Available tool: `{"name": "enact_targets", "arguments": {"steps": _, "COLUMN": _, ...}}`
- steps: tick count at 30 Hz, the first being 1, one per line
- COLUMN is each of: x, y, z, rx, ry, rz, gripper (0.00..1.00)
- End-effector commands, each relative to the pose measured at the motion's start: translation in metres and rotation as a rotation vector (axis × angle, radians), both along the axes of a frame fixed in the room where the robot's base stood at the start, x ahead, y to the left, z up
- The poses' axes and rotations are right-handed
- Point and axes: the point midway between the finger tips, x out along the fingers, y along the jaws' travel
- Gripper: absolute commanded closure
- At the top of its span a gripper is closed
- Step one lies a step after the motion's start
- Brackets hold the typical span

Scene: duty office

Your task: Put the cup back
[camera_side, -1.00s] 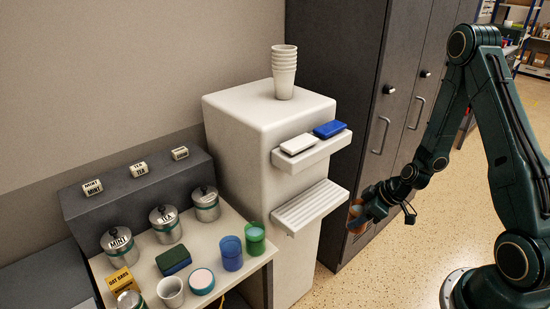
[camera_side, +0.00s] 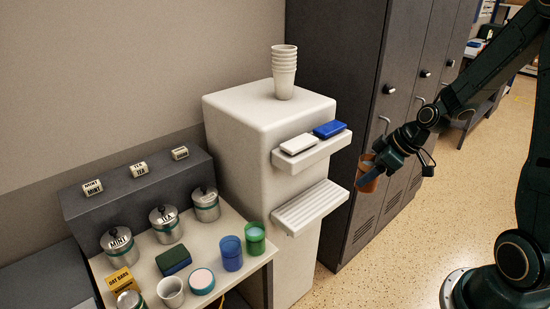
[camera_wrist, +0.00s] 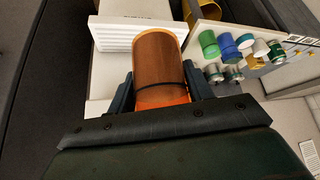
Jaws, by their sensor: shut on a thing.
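An orange-brown cup (camera_side: 368,178) is held in my gripper (camera_side: 378,166), to the right of the white dispenser and in front of the grey lockers. The cup is slightly tilted in the side view. In the wrist view the same cup (camera_wrist: 160,65) sits between the two dark fingers of my gripper (camera_wrist: 160,90), which are shut on it. The dispenser's slatted tray (camera_side: 310,206) is empty and lies left of the cup, apart from it.
The side table (camera_side: 215,235) holds a blue cup (camera_side: 231,254), a green cup (camera_side: 255,239), a white cup (camera_side: 171,292) and several tins. Grey lockers (camera_side: 350,100) stand behind.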

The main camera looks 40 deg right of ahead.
Motion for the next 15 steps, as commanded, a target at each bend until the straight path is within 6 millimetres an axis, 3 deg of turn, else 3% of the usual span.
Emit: {"name": "enact_targets", "arguments": {"steps": 15, "x": 0.0, "y": -0.001, "z": 0.125, "rx": -0.005, "ry": -0.006, "rz": -0.001, "gripper": 0.8}}
